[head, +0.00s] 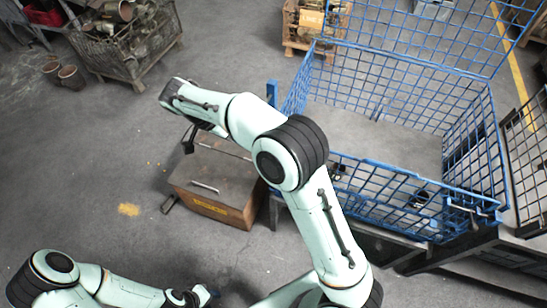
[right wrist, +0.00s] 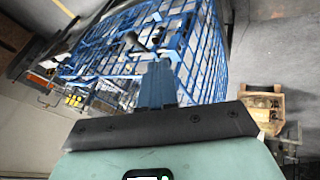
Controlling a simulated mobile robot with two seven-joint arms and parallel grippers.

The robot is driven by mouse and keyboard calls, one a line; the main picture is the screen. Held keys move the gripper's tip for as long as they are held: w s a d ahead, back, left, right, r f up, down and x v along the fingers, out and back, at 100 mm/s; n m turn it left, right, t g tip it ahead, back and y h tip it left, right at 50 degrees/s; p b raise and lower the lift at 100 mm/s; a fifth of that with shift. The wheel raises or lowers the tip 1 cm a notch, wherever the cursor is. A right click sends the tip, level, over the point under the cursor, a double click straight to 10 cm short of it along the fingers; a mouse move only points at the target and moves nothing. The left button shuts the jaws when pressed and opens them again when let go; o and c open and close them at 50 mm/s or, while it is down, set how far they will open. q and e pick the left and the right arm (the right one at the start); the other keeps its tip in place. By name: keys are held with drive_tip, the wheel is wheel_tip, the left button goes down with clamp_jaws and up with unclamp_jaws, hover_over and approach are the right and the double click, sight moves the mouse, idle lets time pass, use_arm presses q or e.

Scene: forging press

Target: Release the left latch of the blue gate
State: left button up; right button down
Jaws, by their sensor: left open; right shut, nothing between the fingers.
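The blue wire-mesh cage stands at the right of the head view, with its low blue gate (head: 385,192) along the near side. A small dark fitting (head: 338,171) near the gate's left end may be the left latch; its state is too small to tell. My left gripper (head: 197,296) is open and empty at the bottom of the head view, well away from the gate. My right gripper (right wrist: 158,84) is shut and empty in the right wrist view, pointing toward the blue mesh, apparently apart from it. Its arm crosses in front of the cage's left side.
A brown chest (head: 218,178) stands on the floor left of the cage. A wire crate of parts (head: 130,50) and brown pots (head: 70,77) are at the upper left. A wooden crate (head: 302,30) stands behind the cage; it also shows in the right wrist view (right wrist: 262,104).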

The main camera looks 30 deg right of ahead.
drive_tip(key=shift+s+r, duration=0.1)
drive_tip(key=shift+r, duration=0.15)
use_arm(q)
drive_tip(key=shift+s+f+b, duration=0.8)
drive_tip(key=shift+s+f, duration=0.15)
drive_tip(key=shift+f, duration=0.1)
use_arm(e)
drive_tip(key=s+d+f, duration=0.5)
drive_tip(key=d+f, duration=0.2)
drive_tip(key=f, duration=0.2)
drive_tip(key=shift+s, duration=0.2)
drive_tip(key=shift+d+f, duration=0.1)
